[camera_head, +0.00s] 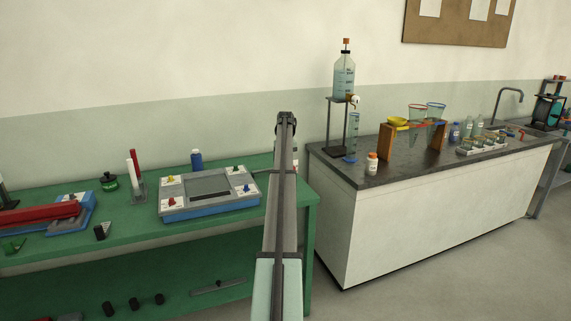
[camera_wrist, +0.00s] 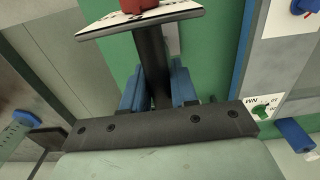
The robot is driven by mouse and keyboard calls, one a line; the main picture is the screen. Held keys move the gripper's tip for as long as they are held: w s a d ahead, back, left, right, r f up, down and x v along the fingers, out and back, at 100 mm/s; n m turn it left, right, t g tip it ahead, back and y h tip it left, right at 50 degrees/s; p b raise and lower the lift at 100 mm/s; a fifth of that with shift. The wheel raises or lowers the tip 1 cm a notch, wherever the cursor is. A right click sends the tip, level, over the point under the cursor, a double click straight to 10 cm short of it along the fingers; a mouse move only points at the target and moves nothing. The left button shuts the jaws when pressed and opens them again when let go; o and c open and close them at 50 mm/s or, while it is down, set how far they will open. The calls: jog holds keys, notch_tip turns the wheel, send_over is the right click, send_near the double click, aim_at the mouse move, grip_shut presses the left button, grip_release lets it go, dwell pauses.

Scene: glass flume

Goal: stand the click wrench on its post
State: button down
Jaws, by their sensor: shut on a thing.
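In the wrist view, my gripper (camera_wrist: 157,92) has its two blue fingers on either side of a dark shaft, which looks to be the click wrench (camera_wrist: 150,55). It is shut on this shaft. A white plate (camera_wrist: 150,20) with black marks crosses the far end of the shaft, with a red part (camera_wrist: 138,4) on it, cut off by the frame edge. I cannot tell whether plate and shaft are joined. In the head view, my own arm hides the gripper and the wrench. I cannot make out which thing is the post.
A blue-edged panel (camera_head: 208,200) with coloured knobs lies on the green bench (camera_head: 100,258). A blue bottle (camera_head: 196,160), a stand with red and white sticks (camera_head: 138,188) and a red tool (camera_head: 40,215) are nearby. A dark-topped counter (camera_head: 400,165) with glassware stands to the right.

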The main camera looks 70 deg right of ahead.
jog(key=shift+f, duration=1.05)
dwell(0.8)
jog(key=c, duration=0.8)
grip_release()
jog(key=shift+f, duration=0.1)
notch_tip(320, 180, up, 14)
